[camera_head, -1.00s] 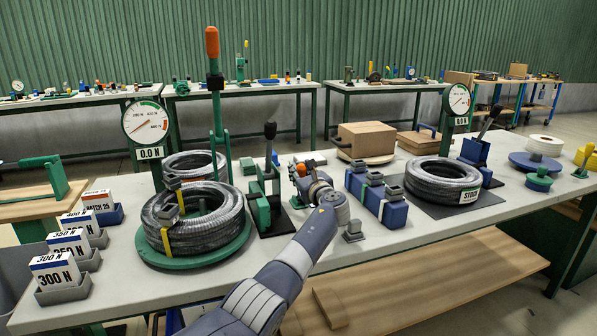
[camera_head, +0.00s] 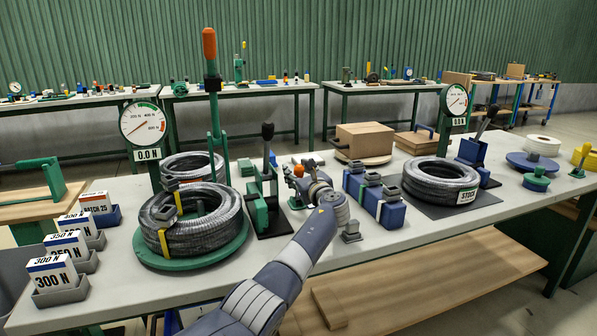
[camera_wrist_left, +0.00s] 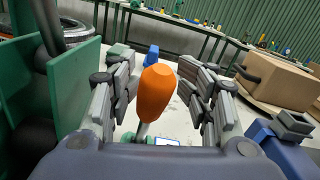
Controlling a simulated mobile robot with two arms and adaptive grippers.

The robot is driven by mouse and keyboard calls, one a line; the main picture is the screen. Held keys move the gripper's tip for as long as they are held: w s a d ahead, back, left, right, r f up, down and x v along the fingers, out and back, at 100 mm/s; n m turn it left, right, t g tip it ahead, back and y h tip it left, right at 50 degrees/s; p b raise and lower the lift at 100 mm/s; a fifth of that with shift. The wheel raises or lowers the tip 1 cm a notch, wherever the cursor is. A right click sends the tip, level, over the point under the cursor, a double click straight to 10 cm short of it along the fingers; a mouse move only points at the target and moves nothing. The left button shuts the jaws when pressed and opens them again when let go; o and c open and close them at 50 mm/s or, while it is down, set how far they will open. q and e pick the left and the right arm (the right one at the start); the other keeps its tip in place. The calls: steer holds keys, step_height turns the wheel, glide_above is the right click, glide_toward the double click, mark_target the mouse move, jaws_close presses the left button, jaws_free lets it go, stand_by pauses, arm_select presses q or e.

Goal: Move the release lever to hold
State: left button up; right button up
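A small lever with an orange handle (camera_head: 299,171) stands on the bench between the green-and-black clamp and the blue blocks, mostly hidden by my left gripper in the head view. I take it for the release lever, as no label can be read. In the left wrist view the orange handle (camera_wrist_left: 157,93) stands upright on a thin grey stem, between the two fingers. My left gripper (camera_head: 303,178) is open around it, with a visible gap on both sides in the wrist view (camera_wrist_left: 158,100). My right gripper is not in view.
A green-and-black clamp (camera_head: 262,205) stands close left of my gripper. Blue blocks (camera_head: 375,198) stand close right. A hose coil (camera_head: 195,222) lies on a green turntable, with a tall orange-gripped lever (camera_head: 209,48) and a gauge (camera_head: 143,123) reading 0.0 N behind it.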

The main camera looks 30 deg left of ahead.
arm_select(q)
steer(key=shift+s+a, duration=0.1)
steer(key=v, duration=1.2)
